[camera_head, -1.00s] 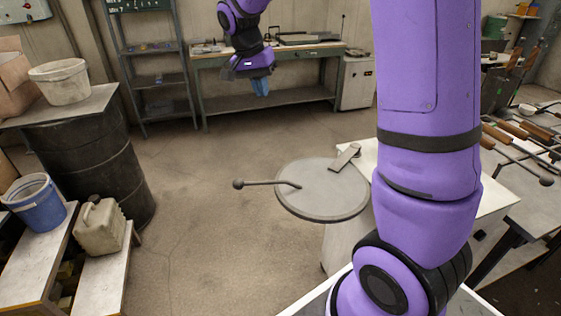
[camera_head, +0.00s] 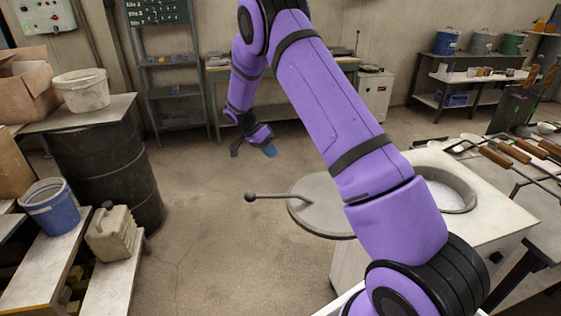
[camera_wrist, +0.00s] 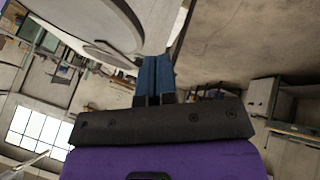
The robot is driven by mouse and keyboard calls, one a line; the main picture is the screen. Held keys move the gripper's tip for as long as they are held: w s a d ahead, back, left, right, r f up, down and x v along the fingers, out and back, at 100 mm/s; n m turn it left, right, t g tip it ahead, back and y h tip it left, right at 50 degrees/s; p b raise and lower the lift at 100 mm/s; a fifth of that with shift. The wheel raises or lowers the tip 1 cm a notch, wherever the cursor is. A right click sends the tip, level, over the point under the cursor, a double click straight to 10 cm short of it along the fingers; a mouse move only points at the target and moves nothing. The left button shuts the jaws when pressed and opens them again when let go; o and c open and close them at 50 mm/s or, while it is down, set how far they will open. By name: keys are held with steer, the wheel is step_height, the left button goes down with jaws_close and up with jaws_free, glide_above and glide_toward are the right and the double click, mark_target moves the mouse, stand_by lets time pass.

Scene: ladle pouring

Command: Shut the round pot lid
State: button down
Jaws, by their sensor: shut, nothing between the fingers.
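The round pot lid (camera_head: 313,213) is a flat grey disc with a thin dark handle (camera_head: 275,197) ending in a ball that points left. It stands swung out past the left edge of the white pot housing (camera_head: 348,262). The round pot opening (camera_head: 450,193) in the housing's top is uncovered, with a pale inside. My arm crosses in front and hides part of the lid and opening. My gripper (camera_head: 270,151) hangs behind and left of the lid, apart from its handle. Its blue fingers, also in the wrist view (camera_wrist: 154,78), are shut and empty.
Long-handled ladles (camera_head: 515,153) lie on a table at the right. A black drum (camera_head: 105,165), a blue bucket (camera_head: 50,208) and a beige canister (camera_head: 111,233) stand at the left. The floor (camera_head: 205,220) left of the lid is clear.

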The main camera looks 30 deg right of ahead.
steer(key=s+d+f, duration=0.5)
steer(key=s+f, duration=0.2)
steer(key=shift+f, duration=0.35)
